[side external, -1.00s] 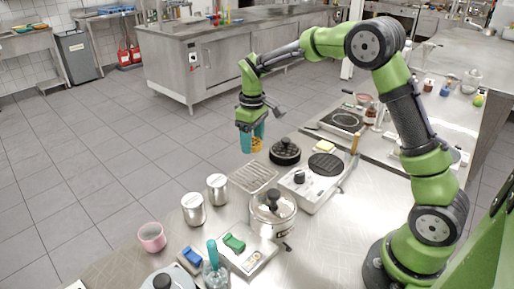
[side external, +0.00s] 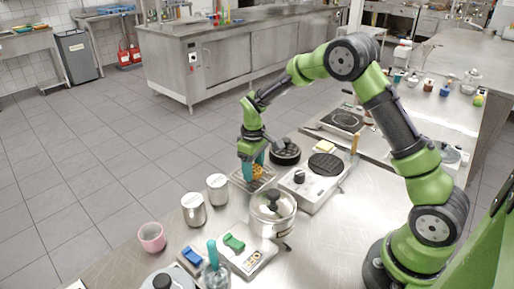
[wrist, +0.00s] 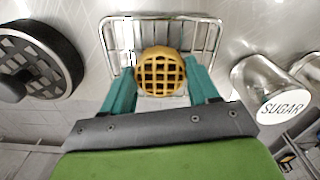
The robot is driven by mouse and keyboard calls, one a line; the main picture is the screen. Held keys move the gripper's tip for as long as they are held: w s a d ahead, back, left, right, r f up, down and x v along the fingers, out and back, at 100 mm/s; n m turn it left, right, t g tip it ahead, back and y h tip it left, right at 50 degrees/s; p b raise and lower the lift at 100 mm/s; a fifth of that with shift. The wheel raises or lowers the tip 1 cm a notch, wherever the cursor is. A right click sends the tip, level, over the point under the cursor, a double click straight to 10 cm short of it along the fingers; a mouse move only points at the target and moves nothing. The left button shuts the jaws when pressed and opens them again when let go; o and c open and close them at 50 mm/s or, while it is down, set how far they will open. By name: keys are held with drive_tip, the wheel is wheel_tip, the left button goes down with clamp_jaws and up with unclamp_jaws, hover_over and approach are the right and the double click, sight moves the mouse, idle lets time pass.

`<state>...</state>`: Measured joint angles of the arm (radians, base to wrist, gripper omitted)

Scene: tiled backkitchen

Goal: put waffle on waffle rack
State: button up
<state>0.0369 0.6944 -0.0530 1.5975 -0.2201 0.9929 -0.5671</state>
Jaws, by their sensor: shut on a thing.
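The waffle (wrist: 160,71) is round, golden brown and gridded, held between the two teal fingers of my gripper (wrist: 160,85) in the wrist view. In the side view my gripper (side external: 252,170) points down with the waffle (side external: 258,172) at its fingers. The waffle rack (wrist: 118,36) is a silver wire rack, directly below and behind the waffle in the wrist view. In the side view the rack (side external: 240,184) lies on the steel counter, partly hidden by my gripper. I cannot tell whether the waffle touches the rack.
The round black waffle iron lid (side external: 285,152) is close to the rack, also seen in the wrist view (wrist: 30,62). The sugar canister (wrist: 270,90) and another canister (side external: 194,208) stand nearby. A pot (side external: 271,213) and waffle iron base (side external: 313,185) are to the right.

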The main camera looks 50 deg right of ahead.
sight(254, 169)
drive_tip(key=shift+f, duration=0.15)
drive_tip(key=o, duration=1.1)
drive_tip(key=shift+c, duration=0.2)
wheel_tip(254, 169, up, 12)
drive_tip(key=s+a+r+m+t+y, duration=0.1)
drive_tip(key=s+a+r+m+t, duration=0.25)
drive_tip(key=s+r, duration=0.65)
drive_tip(key=s+a+m+t+y, duration=0.1)
drive_tip(key=s+a+m+t, duration=0.1)
drive_tip(key=s, duration=1.1)
drive_tip(key=shift+s+a+r+m+t, duration=0.25)
drive_tip(key=shift+a+m+t, duration=0.1)
drive_tip(key=shift+a+t, duration=0.4)
drive_tip(key=shift+d, duration=0.1)
